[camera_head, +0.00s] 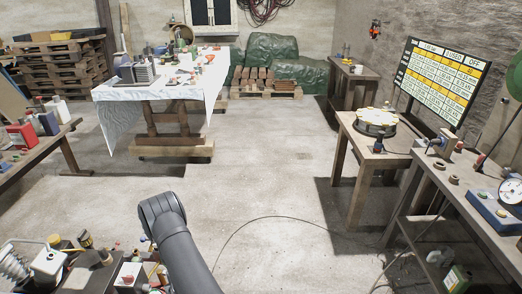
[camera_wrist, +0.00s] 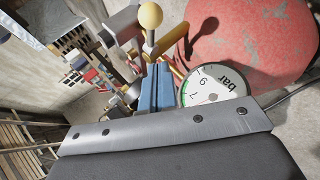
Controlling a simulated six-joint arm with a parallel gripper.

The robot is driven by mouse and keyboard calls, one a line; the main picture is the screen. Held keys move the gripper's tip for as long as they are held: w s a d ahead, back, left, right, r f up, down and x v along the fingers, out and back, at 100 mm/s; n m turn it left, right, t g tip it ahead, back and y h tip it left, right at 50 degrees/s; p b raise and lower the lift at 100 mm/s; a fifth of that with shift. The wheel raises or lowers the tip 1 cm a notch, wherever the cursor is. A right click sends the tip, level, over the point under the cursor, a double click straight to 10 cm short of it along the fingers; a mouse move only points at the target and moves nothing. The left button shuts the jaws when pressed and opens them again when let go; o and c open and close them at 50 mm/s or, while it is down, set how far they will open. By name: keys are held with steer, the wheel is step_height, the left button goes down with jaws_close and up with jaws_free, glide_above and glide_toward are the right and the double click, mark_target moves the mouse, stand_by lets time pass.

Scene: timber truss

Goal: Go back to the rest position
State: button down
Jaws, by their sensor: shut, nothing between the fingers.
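My gripper (camera_wrist: 157,84) shows in the wrist view as two blue fingers side by side in the middle, above a grey plate with dark screws. The fingers are shut and nothing shows between them. In the head view my dark grey arm rises from the bottom edge, left of the middle, over the floor. The gripper itself cannot be made out there.
In the wrist view, a yellow ball knob (camera_wrist: 150,15), a bar gauge (camera_wrist: 213,87) and a large red rounded thing (camera_wrist: 258,45) lie beyond the fingers. A cluttered bench (camera_head: 97,285) stands at the lower left. The middle floor (camera_head: 260,180) is clear except for a cable.

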steer(key=v, duration=1)
steer(key=w+d+r+m+g+h, duration=0.1)
steer(key=w+d+r+m+h, duration=0.15)
steer(key=d+m, duration=0.5)
steer(key=w+d+r+m+g+h, duration=0.15)
steer(key=w+d+m+h, duration=0.25)
steer(key=d, duration=0.6)
steer(key=s+d+r+m+g+y, duration=0.2)
steer(key=s+d+r+m+g, duration=0.2)
steer(key=d+r+m, duration=0.8)
steer(key=shift+s+d+m, duration=0.7)
steer(key=shift+s+m, duration=0.35)
steer(key=shift+s, duration=0.05)
steer(key=shift+w+f, duration=0.1)
steer(key=shift+f, duration=0.05)
